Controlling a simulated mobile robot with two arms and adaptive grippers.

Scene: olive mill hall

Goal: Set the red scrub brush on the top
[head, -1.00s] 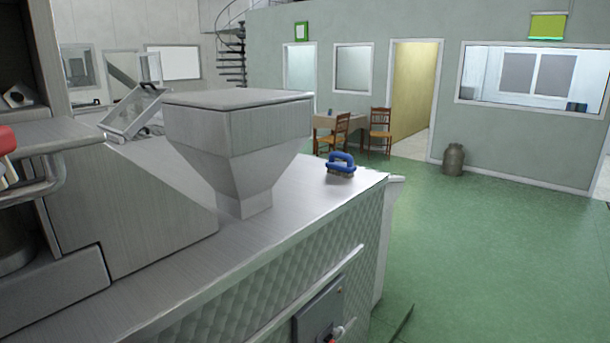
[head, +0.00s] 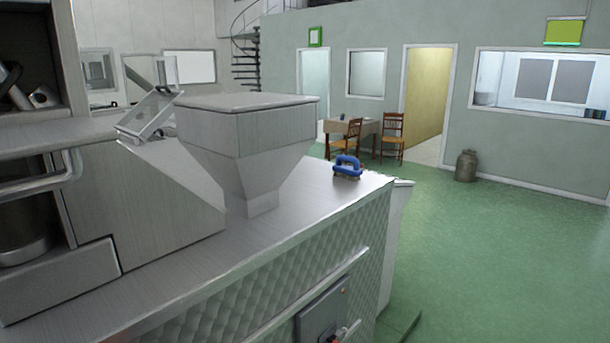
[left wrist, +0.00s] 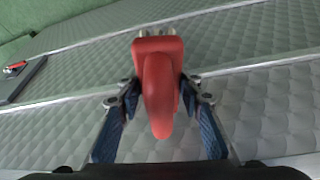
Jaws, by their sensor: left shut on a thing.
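In the left wrist view my left gripper (left wrist: 160,108) is shut on the red scrub brush (left wrist: 158,85), with a finger on either side of its handle. The quilted metal side of the machine lies behind the brush in that view. The machine's flat metal top (head: 300,203) shows in the head view, with a blue scrub brush (head: 347,168) on it near the far right corner. Neither gripper shows in the head view, and the red brush is out of that view now.
A metal hopper (head: 247,135) rises from the machine top, left of the blue brush. A rail (head: 310,275) runs along the quilted side, with a control box (head: 322,310) below it. Green floor (head: 490,250) is open to the right. A table and chairs (head: 392,138) stand far off.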

